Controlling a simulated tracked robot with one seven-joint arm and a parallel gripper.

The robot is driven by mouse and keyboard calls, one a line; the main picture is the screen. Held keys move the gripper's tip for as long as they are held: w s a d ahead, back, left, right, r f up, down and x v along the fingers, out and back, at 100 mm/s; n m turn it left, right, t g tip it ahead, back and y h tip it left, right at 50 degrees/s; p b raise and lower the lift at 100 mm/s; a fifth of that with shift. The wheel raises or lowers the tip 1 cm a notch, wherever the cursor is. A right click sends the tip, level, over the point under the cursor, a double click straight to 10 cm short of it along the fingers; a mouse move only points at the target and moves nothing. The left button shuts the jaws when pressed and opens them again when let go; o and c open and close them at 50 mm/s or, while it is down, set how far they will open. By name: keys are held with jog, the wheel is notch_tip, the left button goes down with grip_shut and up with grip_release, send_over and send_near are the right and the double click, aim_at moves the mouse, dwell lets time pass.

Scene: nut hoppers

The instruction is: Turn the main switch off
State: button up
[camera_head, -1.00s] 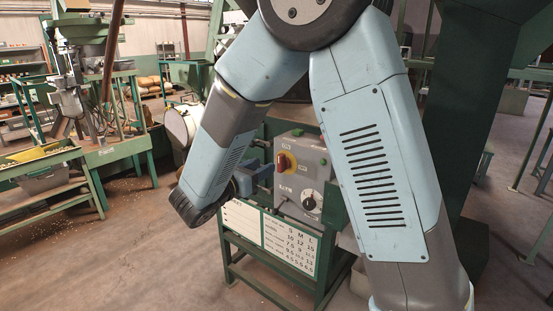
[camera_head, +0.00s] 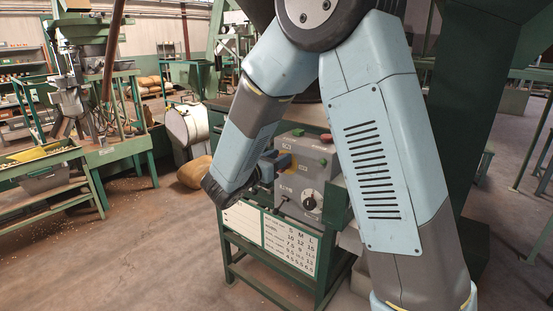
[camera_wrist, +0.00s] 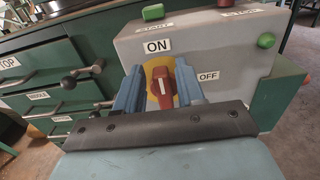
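The main switch is a red knob (camera_wrist: 163,88) on a yellow plate (camera_wrist: 161,66), on the face of a grey control box (camera_wrist: 230,58). The knob stands nearly upright in the wrist view, towards the ON label (camera_wrist: 158,46); the OFF label (camera_wrist: 208,76) is to its right. My gripper (camera_wrist: 160,82) has its blue fingers on either side of the knob, with small gaps visible, so it looks open around it. In the head view my gripper (camera_head: 280,164) is in front of the box (camera_head: 315,160) and largely hides the knob.
A green START button (camera_wrist: 153,12) and a red STOP button (camera_wrist: 225,3) are on top of the box. Another green button (camera_wrist: 267,40) is at its right side. A black dial (camera_head: 310,203) sits lower on the box.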

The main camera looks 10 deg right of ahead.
grip_shut()
jog(key=shift+a, duration=0.1)
jog(key=shift+s+m, duration=0.1)
jog(key=shift+m, duration=0.2)
jog(key=m, duration=0.4)
jog(key=s+d+f+m, duration=0.1)
jog(key=m, duration=0.2)
jog(key=s+d+m, duration=0.1)
jog(key=m, duration=0.3)
jog(key=shift+d+f+m, duration=0.15)
jog(key=shift+f+m, duration=0.15)
jog(key=shift+f, duration=0.1)
jog(key=m, duration=0.2)
jog(key=f+m, duration=0.1)
jog(key=m, duration=0.2)
jog(key=shift+s+d+f+m, duration=0.1)
jog(key=shift+d+f+m, duration=0.05)
jog(key=shift+f+m, duration=0.15)
jog(key=shift+f, duration=0.1)
